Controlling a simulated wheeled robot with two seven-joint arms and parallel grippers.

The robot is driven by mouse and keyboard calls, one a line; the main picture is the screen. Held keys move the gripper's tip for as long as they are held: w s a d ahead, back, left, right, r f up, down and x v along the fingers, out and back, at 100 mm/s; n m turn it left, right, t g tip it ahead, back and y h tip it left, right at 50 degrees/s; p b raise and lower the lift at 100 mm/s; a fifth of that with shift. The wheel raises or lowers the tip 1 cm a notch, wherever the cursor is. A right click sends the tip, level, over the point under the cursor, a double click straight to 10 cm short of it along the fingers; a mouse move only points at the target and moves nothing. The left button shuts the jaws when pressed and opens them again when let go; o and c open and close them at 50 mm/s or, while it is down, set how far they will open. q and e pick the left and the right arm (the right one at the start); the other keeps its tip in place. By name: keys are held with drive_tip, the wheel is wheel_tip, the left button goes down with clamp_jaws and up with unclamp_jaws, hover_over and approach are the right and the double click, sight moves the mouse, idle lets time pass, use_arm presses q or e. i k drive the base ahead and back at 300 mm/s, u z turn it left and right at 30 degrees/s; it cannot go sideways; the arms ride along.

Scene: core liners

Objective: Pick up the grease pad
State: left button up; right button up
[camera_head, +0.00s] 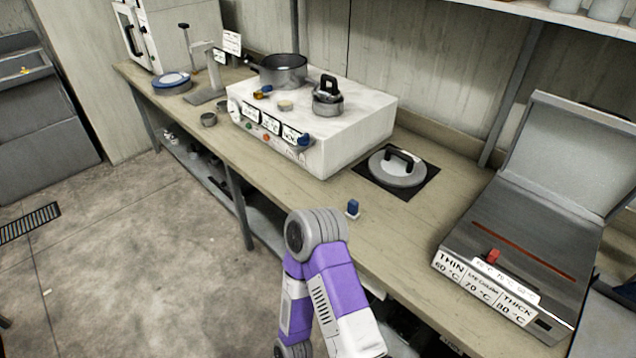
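I cannot tell for sure which thing is the grease pad. A small blue block with a pale base (352,208) stands on the wooden counter, just beyond the grey joint of my purple and white arm. A small tan disc (285,105) lies on top of the white heater box. A round tin with a blue rim (172,82) sits at the counter's far left end. One of my arms rises from the bottom middle, in front of the counter edge. No gripper fingers show for either arm.
The white heater box (345,150) carries a dark pot (283,71) and a lidded pot (327,102). A round lid with a black handle (398,172) lies on a dark plate. An open-lidded heater (515,255) stands at the right.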

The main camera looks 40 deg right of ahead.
sight(352, 213)
drive_tip(key=i, duration=1.65)
drive_tip(key=z, duration=3.75)
